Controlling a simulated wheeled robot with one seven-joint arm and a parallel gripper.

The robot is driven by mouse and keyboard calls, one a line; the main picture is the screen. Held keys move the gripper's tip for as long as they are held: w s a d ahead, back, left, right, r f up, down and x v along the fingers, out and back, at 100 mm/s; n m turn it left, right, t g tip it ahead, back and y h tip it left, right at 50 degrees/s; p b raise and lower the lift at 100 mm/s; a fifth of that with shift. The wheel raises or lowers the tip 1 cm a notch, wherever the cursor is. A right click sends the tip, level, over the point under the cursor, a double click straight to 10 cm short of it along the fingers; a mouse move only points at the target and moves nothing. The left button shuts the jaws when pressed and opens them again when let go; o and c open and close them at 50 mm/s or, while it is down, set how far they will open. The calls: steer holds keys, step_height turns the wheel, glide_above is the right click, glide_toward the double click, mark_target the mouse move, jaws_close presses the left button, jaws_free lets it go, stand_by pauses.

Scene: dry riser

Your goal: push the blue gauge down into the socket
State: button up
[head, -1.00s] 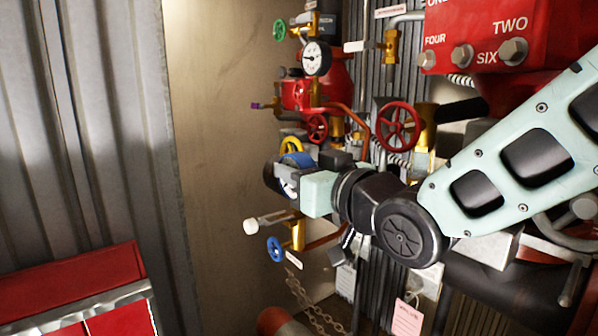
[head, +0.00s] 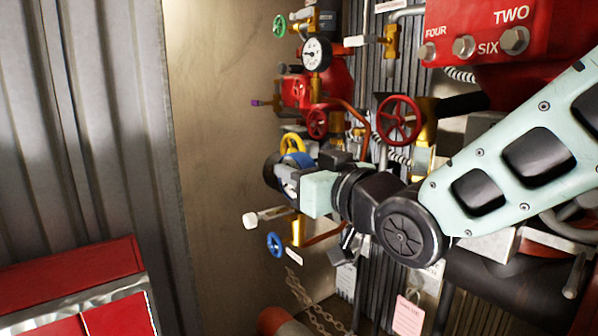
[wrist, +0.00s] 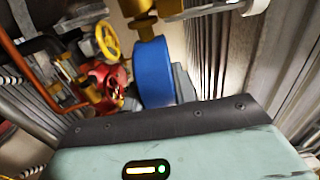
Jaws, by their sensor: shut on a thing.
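The blue gauge (wrist: 152,72) shows side-on in the wrist view as a blue drum-shaped body; its dial face is not clear there. In the head view its blue rim (head: 298,160) shows at the end of my arm. My gripper (head: 283,174) is shut on the gauge. In the wrist view a grey finger part shows beside it. A brass fitting (wrist: 145,26) lies right against the gauge's end in the wrist view, and brass (head: 297,230) shows just below my gripper in the head view. The socket opening is hidden, and I cannot tell how deep the gauge sits.
A white-ended lever (head: 262,217) and a blue handwheel (head: 275,244) are below my gripper. A yellow handwheel (head: 293,143), red handwheel (head: 399,121) and white-faced gauge (head: 316,54) are close above and behind. Free room lies left, before the tan wall (head: 215,150).

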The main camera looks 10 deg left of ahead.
steer(key=shift+f+b, duration=0.35)
steer(key=shift+b, duration=0.05)
steer(key=o, duration=1.1)
steer(key=b+v, duration=0.5)
steer(key=v, duration=1.2)
steer(key=s+d+f+g+h+b, duration=0.1)
steer(key=f+g+h, duration=0.15)
steer(key=f, duration=0.45)
steer(key=s+d+f+m+g+h+b, duration=0.1)
steer(key=d+f+h, duration=0.15)
steer(key=f, duration=0.45)
steer(key=s+d+f+g+h+b, duration=0.1)
steer(key=f+g+h, duration=0.15)
steer(key=f, duration=0.45)
steer(key=s+d+f+g+h, duration=0.1)
steer(key=s+d+f+g, duration=0.1)
steer(key=s+f, duration=0.1)
steer(key=s+d+f+g+h+b, duration=0.1)
steer(key=s+d+f+g+h, duration=0.1)
steer(key=s+f, duration=0.1)
steer(key=s+d+f+g+h+b, duration=0.1)
steer(key=s+d+f+g+h, duration=0.1)
steer(key=s+f, duration=0.1)
steer(key=shift+s+d+f+m, duration=0.3)
steer(key=shift+d+f+m, duration=0.05)
steer(key=shift+f+m, duration=0.1)
